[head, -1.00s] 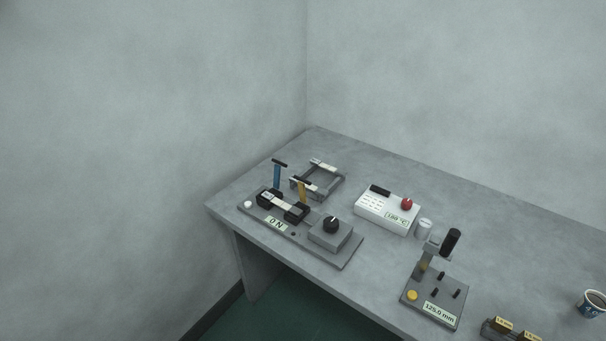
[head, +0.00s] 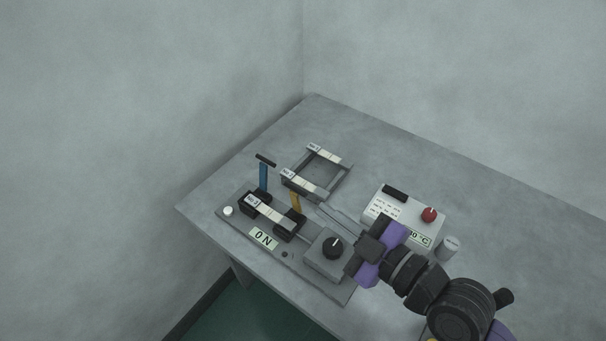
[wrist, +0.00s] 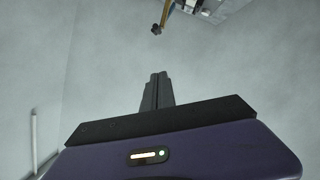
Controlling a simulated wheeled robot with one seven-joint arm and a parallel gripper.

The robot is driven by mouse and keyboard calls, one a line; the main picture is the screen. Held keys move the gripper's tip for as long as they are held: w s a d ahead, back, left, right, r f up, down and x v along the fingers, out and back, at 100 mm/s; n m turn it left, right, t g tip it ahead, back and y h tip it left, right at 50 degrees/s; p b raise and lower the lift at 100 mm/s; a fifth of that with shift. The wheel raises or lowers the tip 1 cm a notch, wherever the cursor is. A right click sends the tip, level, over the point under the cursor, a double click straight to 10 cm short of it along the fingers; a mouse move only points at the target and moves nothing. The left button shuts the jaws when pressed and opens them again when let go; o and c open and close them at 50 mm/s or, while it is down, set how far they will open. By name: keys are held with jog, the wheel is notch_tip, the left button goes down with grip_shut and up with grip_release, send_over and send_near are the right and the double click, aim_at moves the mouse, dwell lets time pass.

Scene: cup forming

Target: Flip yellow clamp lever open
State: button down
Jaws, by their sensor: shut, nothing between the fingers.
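The yellow clamp lever (head: 296,202) stands up at the right clamp block of the fixture (head: 284,255). It rises close in front of a grey frame, and its upper end is hard to make out there. A blue lever (head: 264,177) with a black top bar stands upright at the left clamp block. A white-labelled strip (head: 268,213) spans the two black blocks. My gripper (head: 319,207) is shut and empty, its fingertips just right of the yellow lever; I cannot tell if they touch. In the wrist view my shut fingers (wrist: 158,76) point toward a yellow strip (wrist: 166,14) with a dark end.
The grey frame (head: 343,183) lies behind the clamps. A black knob (head: 332,247) on a grey box sits under my fingers' near side. A white box (head: 383,207) with a red knob (head: 429,214) and a grey cylinder (head: 448,247) stand right. The table's back is clear.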

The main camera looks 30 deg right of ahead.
jog(key=n+p, duration=0.2)
jog(key=p, duration=0.1)
send_over(297, 200)
jog(key=s+a, duration=0.1)
jog(key=s, duration=0.1)
notch_tip(297, 200, down, 5)
jog(key=shift+w+d+f, duration=0.15)
jog(key=shift+d+f, duration=0.2)
jog(key=shift+d, duration=0.05)
